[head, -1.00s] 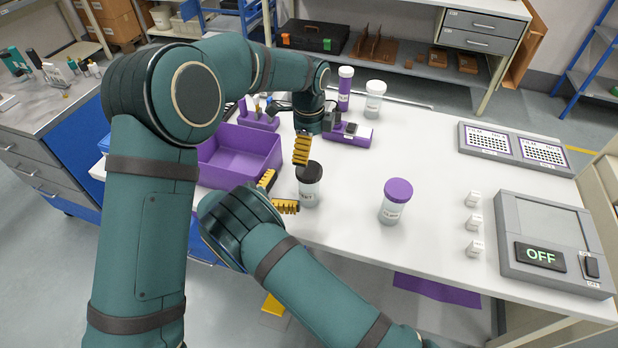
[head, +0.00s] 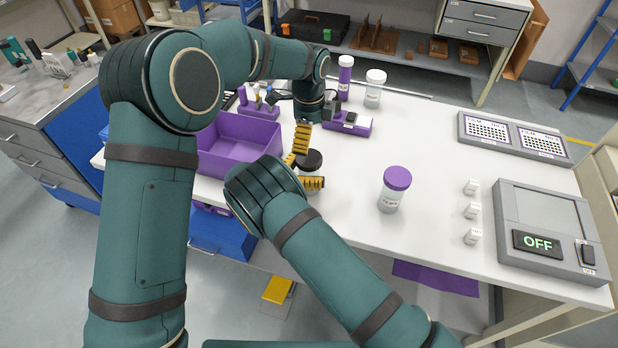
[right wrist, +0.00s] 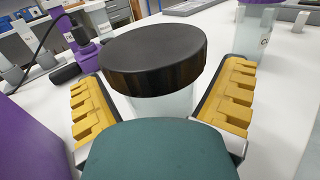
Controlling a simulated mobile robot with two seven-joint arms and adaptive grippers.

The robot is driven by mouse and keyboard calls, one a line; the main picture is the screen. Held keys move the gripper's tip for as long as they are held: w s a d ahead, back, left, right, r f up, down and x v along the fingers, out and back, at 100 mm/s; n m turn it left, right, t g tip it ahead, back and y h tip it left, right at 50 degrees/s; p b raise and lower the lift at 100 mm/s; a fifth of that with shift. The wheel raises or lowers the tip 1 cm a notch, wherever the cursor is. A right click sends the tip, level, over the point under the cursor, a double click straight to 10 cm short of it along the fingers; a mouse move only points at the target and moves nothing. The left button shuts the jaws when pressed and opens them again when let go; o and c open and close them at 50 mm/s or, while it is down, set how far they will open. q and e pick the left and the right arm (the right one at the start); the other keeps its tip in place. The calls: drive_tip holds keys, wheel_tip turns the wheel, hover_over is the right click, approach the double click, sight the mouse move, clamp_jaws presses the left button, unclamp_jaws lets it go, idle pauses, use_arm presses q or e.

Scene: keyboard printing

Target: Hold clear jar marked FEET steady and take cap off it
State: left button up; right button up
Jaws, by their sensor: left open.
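A clear jar (right wrist: 168,104) with a black cap (head: 311,161) stands on the white table near its front edge. Its label is not readable from here. My right gripper (head: 302,172) is open, with one yellow finger on each side of the jar; in the right wrist view the black cap (right wrist: 153,55) sits between them, and gaps show beside the jar. My left gripper (head: 302,146) is open and points down just behind and above the cap. Only one of its fingers shows clearly. Most of the jar body is hidden in the head view.
A purple-capped jar (head: 396,190) stands to the right, with small white blocks (head: 472,211) and a grey device reading OFF (head: 545,240) beyond. A purple bin (head: 236,150) is close on the left. A purple holder (head: 350,124) stands behind. The table's right middle is clear.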

sight(308, 157)
clamp_jaws()
use_arm(q)
drive_tip(key=m, duration=0.3)
drive_tip(key=shift+s+f+m, duration=0.15)
drive_tip(key=shift+f+m, duration=0.1)
drive_tip(key=shift+m, duration=0.05)
drive_tip(key=m, duration=0.6)
drive_tip(key=shift+s+f, duration=0.1)
drive_tip(key=shift+f, duration=0.05)
drive_tip(key=m, duration=0.3)
drive_tip(key=shift+m, duration=0.4)
drive_tip(key=m, duration=0.4)
drive_tip(key=shift+r, duration=0.35)
drive_tip(key=shift+a+f+m, duration=0.1)
drive_tip(key=shift+f+m, duration=0.2)
drive_tip(key=shift+f, duration=0.2)
drive_tip(key=shift+w+f, duration=0.2)
drive_tip(key=shift+f, duration=3.3)
